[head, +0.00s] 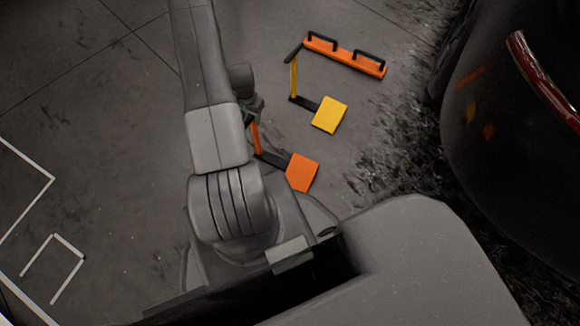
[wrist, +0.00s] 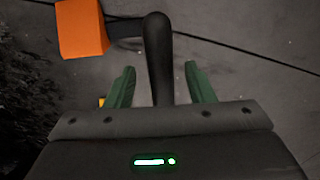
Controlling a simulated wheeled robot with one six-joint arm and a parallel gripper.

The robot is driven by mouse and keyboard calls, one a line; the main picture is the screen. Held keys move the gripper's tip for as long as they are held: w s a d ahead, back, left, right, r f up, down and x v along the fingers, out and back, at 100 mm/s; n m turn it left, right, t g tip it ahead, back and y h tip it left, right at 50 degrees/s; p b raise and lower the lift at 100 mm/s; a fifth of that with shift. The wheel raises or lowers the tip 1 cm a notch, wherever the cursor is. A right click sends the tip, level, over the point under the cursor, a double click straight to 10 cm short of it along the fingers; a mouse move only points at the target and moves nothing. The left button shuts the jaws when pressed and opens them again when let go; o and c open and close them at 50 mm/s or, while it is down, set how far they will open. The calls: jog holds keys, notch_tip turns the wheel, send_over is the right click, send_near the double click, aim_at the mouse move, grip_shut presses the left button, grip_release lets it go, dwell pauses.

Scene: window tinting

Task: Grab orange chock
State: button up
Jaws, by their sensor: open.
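The orange chock (head: 302,172) lies on the dark floor right of my arm in the head view. It has an orange block, a dark bar and an orange handle whose upper end is hidden by my arm. In the wrist view the orange chock's block (wrist: 82,28) is at the upper left, and its handle with a black grip stands between my green fingers. My gripper (wrist: 161,85) is open, with one finger on each side of the grip and gaps showing. In the head view it is mostly hidden behind my arm.
A yellow chock (head: 329,115) with a yellow handle lies just beyond the orange one. An orange bar with two black handles (head: 345,56) lies further back. A dark car (head: 515,130) stands at the right. White floor markings (head: 55,238) are at the left, where the floor is clear.

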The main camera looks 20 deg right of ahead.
notch_tip(320, 180, down, 3)
jog(key=shift+w+f+b, duration=0.1)
jog(key=shift+f+b, duration=0.05)
jog(key=shift+b, duration=0.15)
grip_shut()
dwell(1.2)
